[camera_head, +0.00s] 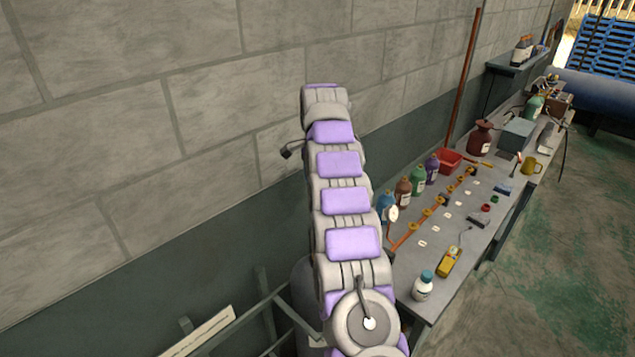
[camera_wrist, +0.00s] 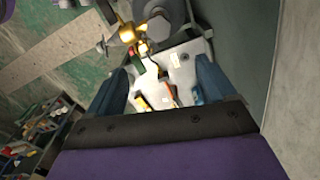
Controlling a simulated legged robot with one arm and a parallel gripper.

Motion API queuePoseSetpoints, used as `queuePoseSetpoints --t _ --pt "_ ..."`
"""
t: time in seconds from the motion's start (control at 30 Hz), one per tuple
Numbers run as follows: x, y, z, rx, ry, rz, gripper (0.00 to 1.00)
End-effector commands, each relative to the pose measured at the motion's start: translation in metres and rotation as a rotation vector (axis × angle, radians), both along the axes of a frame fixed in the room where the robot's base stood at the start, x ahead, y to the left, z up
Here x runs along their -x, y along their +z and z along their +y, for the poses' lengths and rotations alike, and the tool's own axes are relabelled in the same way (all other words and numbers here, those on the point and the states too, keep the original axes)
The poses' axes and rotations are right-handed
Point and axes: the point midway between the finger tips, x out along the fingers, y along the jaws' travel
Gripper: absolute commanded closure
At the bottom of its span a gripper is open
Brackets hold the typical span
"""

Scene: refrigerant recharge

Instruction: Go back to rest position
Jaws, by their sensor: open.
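My gripper (camera_wrist: 161,66) shows in the wrist view with its two dark blue fingers spread apart and nothing held between them. Beyond the fingers is a pale surface (camera_wrist: 185,62) with small items on it, and a grey cylindrical object (camera_wrist: 168,20) with brass-coloured fittings (camera_wrist: 127,33) above it. In the head view my grey and purple arm reaches up and away from the lower middle, in front of the block wall. The gripper itself does not show in the head view.
The grey workbench (camera_head: 425,310) runs along the wall at the right, with several bottles, a red bin (camera_head: 447,161), a yellow meter (camera_head: 450,262) and a yellow mug (camera_head: 531,164). A metal frame (camera_head: 240,325) stands at lower left. Green floor (camera_head: 575,250) right of the bench is clear.

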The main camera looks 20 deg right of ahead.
Motion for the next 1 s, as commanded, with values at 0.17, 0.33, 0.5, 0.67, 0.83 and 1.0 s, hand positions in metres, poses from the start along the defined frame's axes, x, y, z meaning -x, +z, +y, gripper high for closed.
queuePoseSetpoints --t 0.17,0.33,0.5,0.67,0.83,1.0 --pt "0.000 0.000 0.000 0.000 0.000 0.000 0.16" --pt "0.002 0.001 0.003 -0.001 0.011 0.000 0.16" --pt "0.015 0.003 0.020 -0.012 0.099 0.006 0.16" --pt "0.041 0.007 0.047 -0.026 0.239 0.015 0.16" --pt "0.075 0.006 0.075 -0.037 0.391 0.026 0.16" --pt "0.117 0.001 0.101 -0.049 0.539 0.037 0.16"
